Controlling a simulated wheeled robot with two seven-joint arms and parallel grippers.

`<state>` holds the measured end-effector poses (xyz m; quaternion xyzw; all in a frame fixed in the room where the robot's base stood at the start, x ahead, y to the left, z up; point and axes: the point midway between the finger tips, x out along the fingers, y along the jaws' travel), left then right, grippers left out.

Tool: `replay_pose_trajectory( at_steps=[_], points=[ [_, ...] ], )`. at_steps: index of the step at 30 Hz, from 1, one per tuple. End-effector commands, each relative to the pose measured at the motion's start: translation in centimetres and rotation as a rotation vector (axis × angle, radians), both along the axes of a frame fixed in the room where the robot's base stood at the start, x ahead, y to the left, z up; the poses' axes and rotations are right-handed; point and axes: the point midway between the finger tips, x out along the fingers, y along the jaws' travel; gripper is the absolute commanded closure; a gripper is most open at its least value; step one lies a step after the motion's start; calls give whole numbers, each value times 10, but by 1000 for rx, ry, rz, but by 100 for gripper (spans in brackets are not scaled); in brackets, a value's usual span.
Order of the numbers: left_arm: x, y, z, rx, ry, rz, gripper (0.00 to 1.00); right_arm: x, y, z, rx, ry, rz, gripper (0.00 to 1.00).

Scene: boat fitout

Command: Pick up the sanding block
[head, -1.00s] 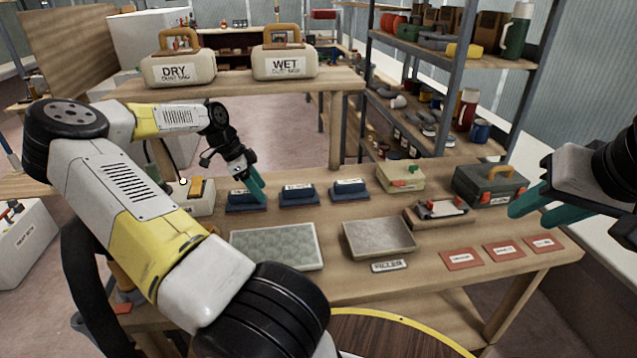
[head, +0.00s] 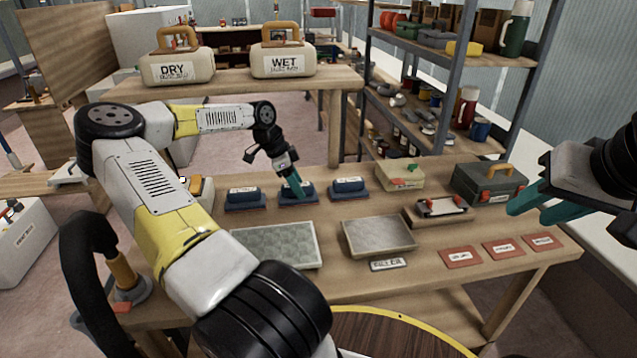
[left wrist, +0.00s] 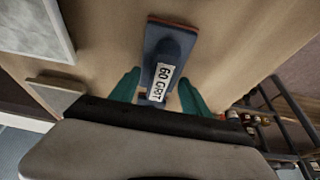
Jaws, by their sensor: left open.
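Three blue sanding blocks with white labels stand in a row on the workbench (head: 330,290): a left block (head: 244,199), a middle block (head: 308,194) and a right block (head: 349,188). My left gripper (head: 298,188) is over the middle block and partly hides it. In the left wrist view the block labelled "60 GRIT" (left wrist: 172,42) lies between the two teal fingers of the left gripper (left wrist: 158,92), which are open on either side of it. My right gripper (head: 535,205) hangs at the right, its teal fingers apart and empty.
A textured tray (head: 262,226) and a grey tray (head: 380,220) lie in front of the blocks. A green toolbox (head: 487,183), a pale box (head: 399,174) and red labelled cards (head: 504,250) are to the right. Dust bins (head: 177,70) stand on the shelf behind.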

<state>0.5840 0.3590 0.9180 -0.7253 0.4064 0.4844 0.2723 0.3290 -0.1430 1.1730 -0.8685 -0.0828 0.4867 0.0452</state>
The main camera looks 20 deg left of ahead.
Motion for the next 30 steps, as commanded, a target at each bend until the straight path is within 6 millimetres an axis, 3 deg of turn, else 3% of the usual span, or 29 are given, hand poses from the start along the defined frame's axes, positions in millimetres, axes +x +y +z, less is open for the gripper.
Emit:
replay_pose_trajectory(
  at_steps=[19, 27, 30],
  points=[
    [0, -1, -8, 0, 2, 1, 45, 0, 0, 0, 0, 0, 0, 64],
    [0, -1, -8, 0, 2, 1, 96, 0, 0, 0, 0, 0, 0, 64],
    [0, -1, -8, 0, 2, 1, 100, 0, 0, 0, 0, 0, 0, 64]
  ],
)
